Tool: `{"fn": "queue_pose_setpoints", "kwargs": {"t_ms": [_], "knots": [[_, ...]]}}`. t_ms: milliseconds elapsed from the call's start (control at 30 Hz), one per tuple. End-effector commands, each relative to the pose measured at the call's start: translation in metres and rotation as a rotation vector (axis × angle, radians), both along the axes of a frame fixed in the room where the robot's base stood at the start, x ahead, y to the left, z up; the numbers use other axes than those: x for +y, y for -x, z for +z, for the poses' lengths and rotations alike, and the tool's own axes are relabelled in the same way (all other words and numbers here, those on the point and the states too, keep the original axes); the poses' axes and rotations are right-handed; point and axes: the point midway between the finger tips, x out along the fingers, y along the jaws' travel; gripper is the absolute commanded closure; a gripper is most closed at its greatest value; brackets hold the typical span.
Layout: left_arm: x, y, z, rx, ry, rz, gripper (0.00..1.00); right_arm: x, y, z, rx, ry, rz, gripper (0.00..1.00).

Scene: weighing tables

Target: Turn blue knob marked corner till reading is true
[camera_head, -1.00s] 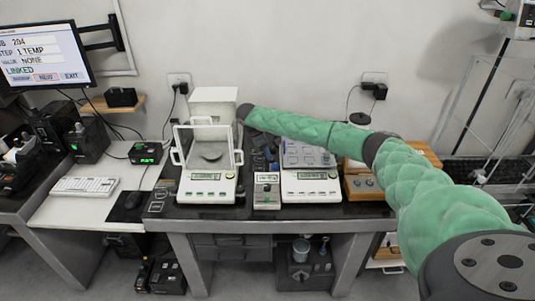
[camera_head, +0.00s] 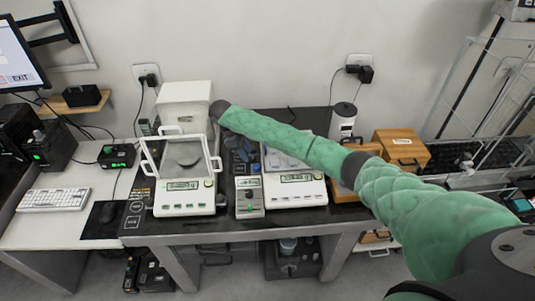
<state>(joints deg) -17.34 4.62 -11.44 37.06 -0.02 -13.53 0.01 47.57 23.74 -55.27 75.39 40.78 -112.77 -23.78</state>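A white balance (camera_head: 184,210) with a clear-walled weighing chamber and a round pan (camera_head: 188,164) stands on the dark table. Its lit display is too small to read. A small grey box (camera_head: 249,210) with a display and a dark knob stands right of it. A second white balance (camera_head: 296,198) stands further right. I cannot make out a blue knob on any of them. My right arm, in a green sleeve, reaches in from the right above the second balance. Its dark end (camera_head: 220,112) is beside the white box; its fingers cannot be made out. My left gripper is out of view.
A white box (camera_head: 185,103) stands behind the first balance. The table's front strip is mostly clear.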

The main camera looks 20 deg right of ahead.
Motion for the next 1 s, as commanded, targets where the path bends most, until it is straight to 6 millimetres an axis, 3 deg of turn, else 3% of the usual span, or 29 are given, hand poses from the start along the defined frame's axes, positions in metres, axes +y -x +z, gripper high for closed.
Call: {"fn": "queue_pose_setpoints", "kwargs": {"t_ms": [267,600,1000], "knots": [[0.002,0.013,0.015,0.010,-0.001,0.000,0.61,-0.010,0.007,-0.024,0.003,0.002,-0.004,0.61],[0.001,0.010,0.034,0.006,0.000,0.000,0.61,-0.024,0.014,-0.064,0.001,0.002,-0.003,0.61],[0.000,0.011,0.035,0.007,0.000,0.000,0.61,-0.026,0.015,-0.071,0.001,0.001,-0.002,0.63]]}}
